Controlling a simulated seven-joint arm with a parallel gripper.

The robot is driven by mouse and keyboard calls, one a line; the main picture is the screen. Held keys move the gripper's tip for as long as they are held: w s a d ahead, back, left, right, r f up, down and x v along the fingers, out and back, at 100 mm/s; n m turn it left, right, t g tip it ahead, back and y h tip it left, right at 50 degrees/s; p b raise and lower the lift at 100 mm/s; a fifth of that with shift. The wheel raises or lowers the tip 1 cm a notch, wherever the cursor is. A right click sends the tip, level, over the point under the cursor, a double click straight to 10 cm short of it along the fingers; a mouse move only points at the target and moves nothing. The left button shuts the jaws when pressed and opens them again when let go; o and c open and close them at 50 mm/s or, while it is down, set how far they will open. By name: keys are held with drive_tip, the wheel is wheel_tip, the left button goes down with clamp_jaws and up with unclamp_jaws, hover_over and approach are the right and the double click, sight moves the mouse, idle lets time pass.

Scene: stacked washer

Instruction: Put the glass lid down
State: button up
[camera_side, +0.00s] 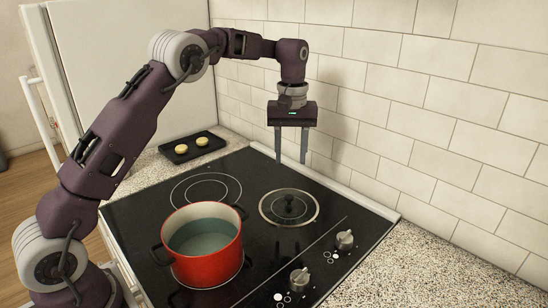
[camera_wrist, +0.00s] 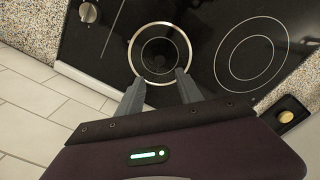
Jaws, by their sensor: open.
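The glass lid (camera_side: 289,209) lies flat on the black cooktop, at its back right burner, with its dark knob upright. In the wrist view the lid (camera_wrist: 159,75) shows as a pale ring just beyond the fingertips. My gripper (camera_side: 291,160) hangs above the lid, fingers pointing down, open and empty, with a clear gap to the knob. The fingers also show in the wrist view (camera_wrist: 159,78), spread apart. A red pot (camera_side: 207,253) with bluish liquid inside stands uncovered at the front of the cooktop.
The cooktop (camera_side: 150,205) has knobs (camera_side: 345,239) along its right side. A dark tray (camera_side: 192,148) with two round yellowish pieces sits on the speckled counter behind it. A white tiled wall (camera_side: 420,120) rises close behind my gripper. The back left burner (camera_side: 205,188) is bare.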

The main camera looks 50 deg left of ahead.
drive_tip(key=s+d+r+m+t, duration=0.1)
drive_tip(key=s+d+r+m, duration=0.1)
drive_tip(key=s+r, duration=0.5)
drive_tip(key=s+d+r+m+t, duration=0.2)
drive_tip(key=s+r, duration=0.4)
drive_tip(key=s, duration=0.3)
drive_tip(key=s+d+f+m+t, duration=0.1)
drive_tip(key=s+f+m, duration=0.1)
drive_tip(key=s, duration=0.8)
drive_tip(key=s+d+f+m+t, duration=0.1)
drive_tip(key=s+f+m, duration=0.2)
drive_tip(key=s, duration=0.6)
drive_tip(key=shift+s+f+t, duration=0.15)
drive_tip(key=shift+s+t, duration=0.15)
drive_tip(key=shift+s, duration=0.05)
